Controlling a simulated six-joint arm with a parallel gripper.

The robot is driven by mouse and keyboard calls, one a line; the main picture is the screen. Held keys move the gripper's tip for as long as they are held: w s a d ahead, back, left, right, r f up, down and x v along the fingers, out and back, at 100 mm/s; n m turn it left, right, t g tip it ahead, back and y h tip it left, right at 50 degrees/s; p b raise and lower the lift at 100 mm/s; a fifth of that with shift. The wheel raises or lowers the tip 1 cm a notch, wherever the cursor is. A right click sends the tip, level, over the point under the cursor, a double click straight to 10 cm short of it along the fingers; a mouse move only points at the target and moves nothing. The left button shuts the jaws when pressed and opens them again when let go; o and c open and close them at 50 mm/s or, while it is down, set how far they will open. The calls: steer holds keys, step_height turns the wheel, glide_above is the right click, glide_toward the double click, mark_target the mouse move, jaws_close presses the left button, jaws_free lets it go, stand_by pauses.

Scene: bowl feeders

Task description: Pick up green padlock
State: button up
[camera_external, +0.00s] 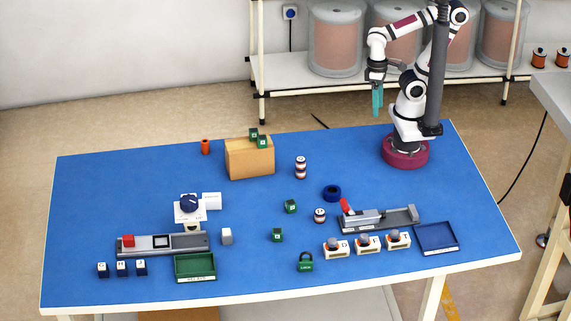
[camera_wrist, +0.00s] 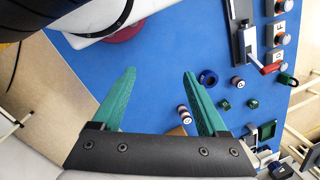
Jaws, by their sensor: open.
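The green padlock (camera_external: 305,264) stands near the front edge of the blue table, left of the row of push-button boxes. In the wrist view it shows small at the right side (camera_wrist: 287,79). My gripper (camera_external: 377,102) is high near the back of the table beside my base, far from the padlock. In the wrist view its two teal fingers (camera_wrist: 158,75) are spread apart with nothing between them.
Green cubes (camera_external: 291,206) stand behind the padlock, near a striped spool (camera_external: 320,215) and a blue ring (camera_external: 332,193). Push-button boxes (camera_external: 368,246) stand to its right; a green tray (camera_external: 195,277) lies to its left. A cardboard box (camera_external: 250,160) stands at the back.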

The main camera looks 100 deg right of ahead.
steer(key=shift+o, duration=0.4)
steer(key=m+t+y, duration=0.2)
steer(key=m+y, duration=1)
steer(key=m, duration=0.2)
glide_above(306, 259)
steer(key=s+d, duration=0.2)
steer(key=d, duration=1.2)
steer(key=f, duration=1.5)
steer(key=shift+w+d+f, duration=0.15)
steer(key=shift+w+f, duration=0.05)
steer(key=shift+f, duration=0.1)
steer(key=x, duration=1.5)
steer(key=shift+s+f, duration=0.1)
jaws_close()
